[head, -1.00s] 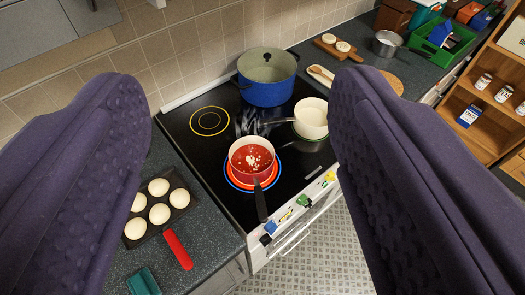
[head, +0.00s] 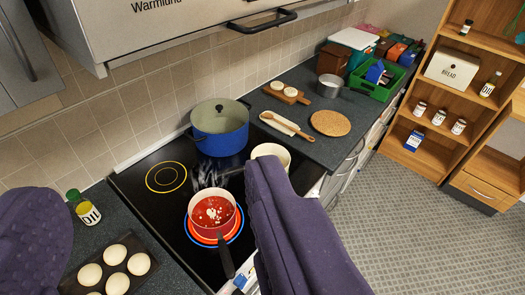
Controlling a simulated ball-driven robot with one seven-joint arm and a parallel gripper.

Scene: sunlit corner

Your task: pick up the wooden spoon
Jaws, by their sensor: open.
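The wooden spoon (head: 290,128) lies on a pale rest on the dark counter, just right of the stove, between the blue pot and a round cork mat. Its bowl end is toward the blue pot. My gripper (head: 160,225) shows as two purple padded fingers, one at the lower left and one at the lower middle. They are wide apart with nothing held between them. The spoon is well beyond the fingers, farther up the picture. The right finger hides part of the stove and of the cream pan.
On the stove (head: 165,205) stand a blue pot (head: 220,127), a red saucepan (head: 212,213) on a glowing ring and a cream pan (head: 271,152). A cork mat (head: 330,123), a board (head: 287,94) and a grey pot (head: 329,86) are near the spoon. The floor (head: 410,230) at right is clear.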

